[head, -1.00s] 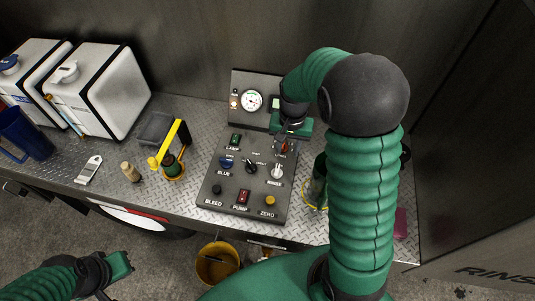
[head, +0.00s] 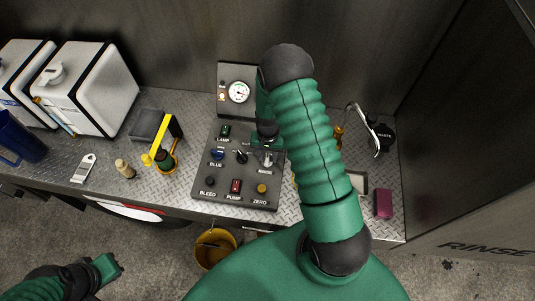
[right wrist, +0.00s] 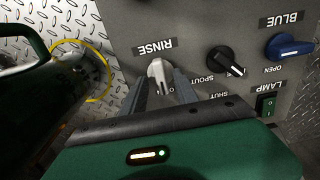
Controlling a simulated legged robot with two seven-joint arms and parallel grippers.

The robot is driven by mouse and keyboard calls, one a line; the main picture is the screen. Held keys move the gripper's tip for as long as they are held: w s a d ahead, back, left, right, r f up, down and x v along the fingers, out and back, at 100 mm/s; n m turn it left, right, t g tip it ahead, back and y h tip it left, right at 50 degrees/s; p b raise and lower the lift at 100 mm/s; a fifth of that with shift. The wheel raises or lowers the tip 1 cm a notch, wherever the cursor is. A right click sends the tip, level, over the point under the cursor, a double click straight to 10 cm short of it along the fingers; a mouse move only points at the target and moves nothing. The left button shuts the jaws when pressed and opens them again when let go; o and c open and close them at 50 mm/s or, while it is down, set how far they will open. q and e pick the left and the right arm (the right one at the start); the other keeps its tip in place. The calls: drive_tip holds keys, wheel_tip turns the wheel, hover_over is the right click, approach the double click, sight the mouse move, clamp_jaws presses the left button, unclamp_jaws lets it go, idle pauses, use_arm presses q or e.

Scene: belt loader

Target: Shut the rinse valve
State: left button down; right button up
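The rinse valve is a pale lever knob (right wrist: 160,75) under the RINSE label on the grey control panel (head: 222,190). In the right wrist view its narrow end points toward my gripper. My right gripper (right wrist: 164,86) is at the knob, one finger on each side. The fingers look spread wider than the lever, and I see no clear grip on it. In the head view my right gripper (head: 267,150) partly covers the knob. My left gripper (head: 112,270) is low at the left, away from the counter; its fingers are unclear.
A black spout knob (right wrist: 225,61) and a blue knob (right wrist: 290,47) sit beside the rinse valve. A green lamp switch (right wrist: 265,104) is close to my gripper. A dark green cylindrical thing (right wrist: 35,88) and a yellow ring lie beside the panel. A gauge (head: 239,92) stands behind.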

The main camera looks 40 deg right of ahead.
use_arm(q)
drive_tip(key=shift+s, duration=0.1)
use_arm(e)
drive_tip(key=shift+a+r, duration=0.1)
drive_tip(key=shift+a, duration=0.1)
drive_tip(key=shift+c, duration=0.9)
drive_tip(key=shift+a, duration=0.2)
clamp_jaws()
use_arm(q)
drive_tip(key=shift+a, duration=0.3)
use_arm(e)
drive_tip(key=shift+d, duration=0.1)
